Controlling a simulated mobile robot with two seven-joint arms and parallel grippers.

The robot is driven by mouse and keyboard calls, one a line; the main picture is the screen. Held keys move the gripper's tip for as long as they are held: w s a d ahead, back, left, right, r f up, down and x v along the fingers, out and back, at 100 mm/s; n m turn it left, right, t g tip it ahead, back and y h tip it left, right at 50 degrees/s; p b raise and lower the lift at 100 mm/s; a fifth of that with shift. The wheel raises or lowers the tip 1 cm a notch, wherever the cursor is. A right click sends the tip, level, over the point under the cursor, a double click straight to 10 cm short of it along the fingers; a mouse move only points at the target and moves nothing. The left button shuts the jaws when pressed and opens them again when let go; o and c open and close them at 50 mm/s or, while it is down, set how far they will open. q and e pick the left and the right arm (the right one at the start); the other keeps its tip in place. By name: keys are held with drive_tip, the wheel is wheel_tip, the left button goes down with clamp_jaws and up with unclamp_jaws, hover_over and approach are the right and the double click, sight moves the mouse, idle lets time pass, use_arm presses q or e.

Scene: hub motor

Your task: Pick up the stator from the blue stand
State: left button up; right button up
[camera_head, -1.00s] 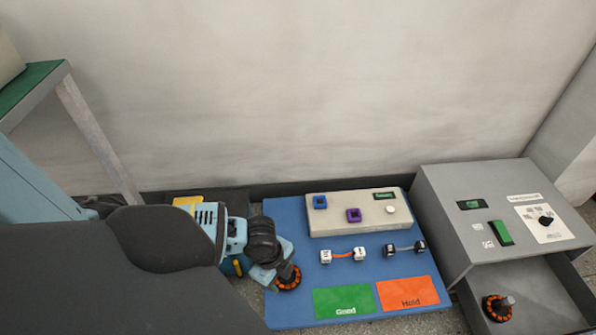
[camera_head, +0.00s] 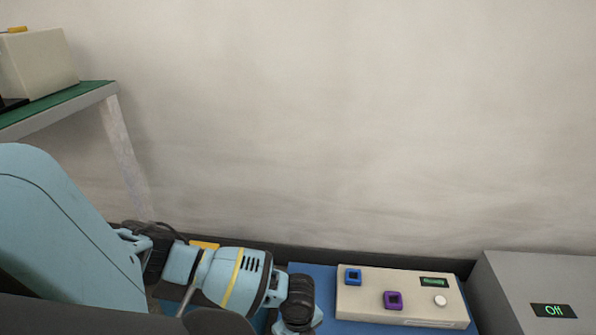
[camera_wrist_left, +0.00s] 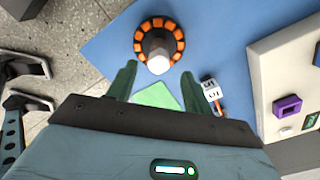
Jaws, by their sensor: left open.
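The stator (camera_wrist_left: 172,30), a ring of orange segments around a dark core with a pale shaft, is in the left wrist view at the top centre. It stands over the left end of the blue stand (camera_wrist_left: 110,50), near its edge. My left gripper (camera_wrist_left: 158,71) is open, with its green fingers apart and empty. In the picture the fingertips lie just below the ring, on either side of the shaft end; I cannot tell the height gap. The head view shows my left arm at the bottom, but neither the stator nor the fingertips. My right gripper is not recognisable.
A pale control box (camera_head: 385,300) with blue and purple sockets stands on the blue stand. A green card (camera_wrist_left: 158,96) and a white cube with a wire (camera_wrist_left: 210,90) lie beside the gripper. A grey machine (camera_head: 530,290) is at right, a green-topped table (camera_head: 60,105) at left.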

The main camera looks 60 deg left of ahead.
use_arm(q)
drive_tip(key=shift+f, duration=0.55)
wheel_tip(320, 180, down, 4)
drive_tip(key=b, duration=0.3)
drive_tip(key=shift+s+a+f, duration=0.1)
drive_tip(key=shift+s+f, duration=0.05)
drive_tip(key=shift+f, duration=0.1)
drive_tip(key=shift+f+b, duration=0.3)
drive_tip(key=shift+b, duration=0.05)
drive_tip(key=shift+c, duration=0.4)
clamp_jaws()
drive_tip(key=shift+r, duration=0.1)
